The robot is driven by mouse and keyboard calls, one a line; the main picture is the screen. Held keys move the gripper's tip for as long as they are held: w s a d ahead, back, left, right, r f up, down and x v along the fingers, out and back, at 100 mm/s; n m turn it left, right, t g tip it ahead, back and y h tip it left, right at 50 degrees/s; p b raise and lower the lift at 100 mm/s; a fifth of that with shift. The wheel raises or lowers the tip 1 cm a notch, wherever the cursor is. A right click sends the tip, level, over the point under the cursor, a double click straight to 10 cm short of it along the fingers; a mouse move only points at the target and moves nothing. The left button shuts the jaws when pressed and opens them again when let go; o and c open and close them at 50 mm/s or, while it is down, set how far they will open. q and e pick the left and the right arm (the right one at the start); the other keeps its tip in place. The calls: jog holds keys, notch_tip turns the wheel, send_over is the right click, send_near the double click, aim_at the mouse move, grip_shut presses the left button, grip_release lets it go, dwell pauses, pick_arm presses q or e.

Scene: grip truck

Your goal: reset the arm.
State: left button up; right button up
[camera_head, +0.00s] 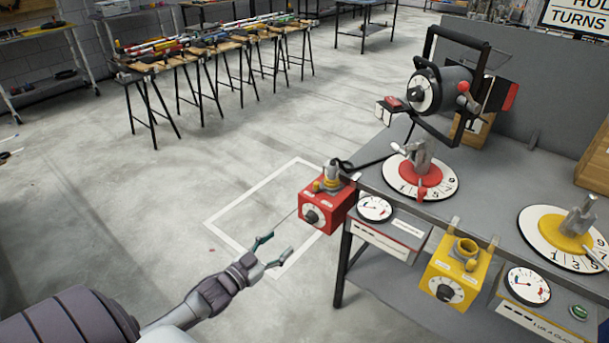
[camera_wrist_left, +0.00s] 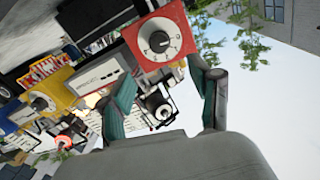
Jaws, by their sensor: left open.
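My left arm comes in from the lower left in the head view. Its gripper (camera_head: 277,250) is open and empty, with two teal-tipped fingers spread apart. It is in the air over the floor, to the lower left of the red box (camera_head: 318,212) on the table's left corner. The left wrist view also shows the open gripper (camera_wrist_left: 165,100), with the red box and its white dial (camera_wrist_left: 160,40) beyond the fingers. I see no contact between fingers and box. My right gripper is not in view.
The grey table (camera_head: 480,209) fills the right side, with a yellow box (camera_head: 452,272), a red dial plate (camera_head: 420,180), a yellow dial plate (camera_head: 563,238) and a lamp-like device (camera_head: 440,88). The floor left of it is clear. A tool-laden trestle bench (camera_head: 190,58) stands behind.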

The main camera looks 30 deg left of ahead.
pick_arm(q)
jog(key=s+d+f+n+g+y, duration=0.1)
jog(key=s+f+g, duration=0.3)
jog(key=f, duration=0.5)
jog(key=s+d+f+g+y, duration=0.1)
jog(key=s+d+f+g, duration=0.1)
jog(key=s+f, duration=0.65)
jog(key=s+d+f+n+g+y, duration=0.15)
jog(key=s+f, duration=0.25)
jog(key=f, duration=0.7)
jog(key=s+d+f+g, duration=0.3)
jog(key=s+f, duration=0.1)
jog(key=s, duration=0.4)
jog(key=s+d+f+m+g+h, duration=0.1)
jog(key=s+d+f+g, duration=0.2)
jog(key=s, duration=0.5)
jog(key=s+d+f+g, duration=0.3)
jog(key=s+d+f, duration=0.2)
jog(key=s, duration=0.3)
jog(key=shift+s+d+f+m, duration=0.15)
jog(key=shift+s+f+m, duration=0.2)
jog(key=shift+f, duration=0.05)
